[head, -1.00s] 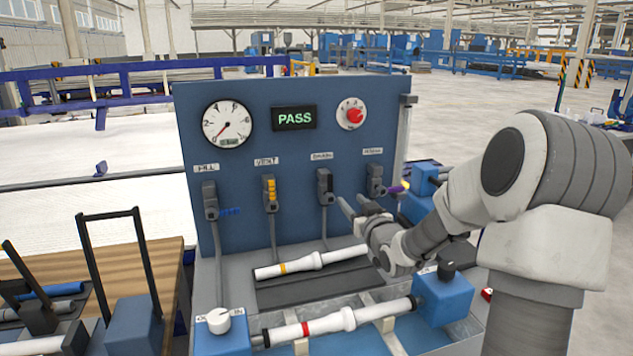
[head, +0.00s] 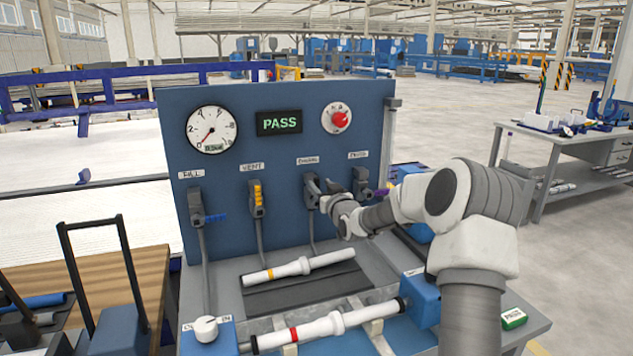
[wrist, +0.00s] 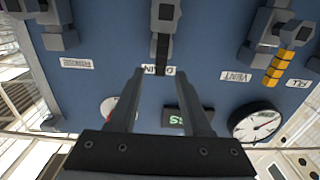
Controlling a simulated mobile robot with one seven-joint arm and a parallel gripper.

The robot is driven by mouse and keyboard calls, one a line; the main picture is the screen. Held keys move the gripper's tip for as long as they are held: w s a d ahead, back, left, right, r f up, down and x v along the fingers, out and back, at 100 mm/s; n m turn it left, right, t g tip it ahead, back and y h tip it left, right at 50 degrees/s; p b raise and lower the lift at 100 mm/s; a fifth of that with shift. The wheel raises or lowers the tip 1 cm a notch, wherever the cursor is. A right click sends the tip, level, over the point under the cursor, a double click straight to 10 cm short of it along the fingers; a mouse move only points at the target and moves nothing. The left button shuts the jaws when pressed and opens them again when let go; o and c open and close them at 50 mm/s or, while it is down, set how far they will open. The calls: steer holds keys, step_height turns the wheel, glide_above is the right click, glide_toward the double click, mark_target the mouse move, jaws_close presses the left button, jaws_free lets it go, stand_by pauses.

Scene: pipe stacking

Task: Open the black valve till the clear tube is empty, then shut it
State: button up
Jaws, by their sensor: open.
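The black valve (head: 311,190) is on the blue panel under the label that seems to read DRAIN. In the wrist view the black handle (wrist: 162,48) shows upside down, close ahead of the fingertips. My gripper (head: 329,188) is at this valve in the head view and partly covers it. In the wrist view my gripper (wrist: 161,71) is open, with the handle lined up between its two fingers and nothing held. Whether the fingers touch the handle, I cannot tell. I cannot make out a clear tube or any liquid level.
The vent valve (head: 257,197) with a yellow handle and the fill valve (head: 196,206) with a blue handle are to the left. A purple-handled valve (head: 361,183) is close right of my gripper. A gauge (head: 211,130) and a PASS display (head: 279,122) are above. White pipes lie below.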

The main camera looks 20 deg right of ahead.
mark_target(317, 182)
steer(key=shift+w, duration=2)
jaws_close()
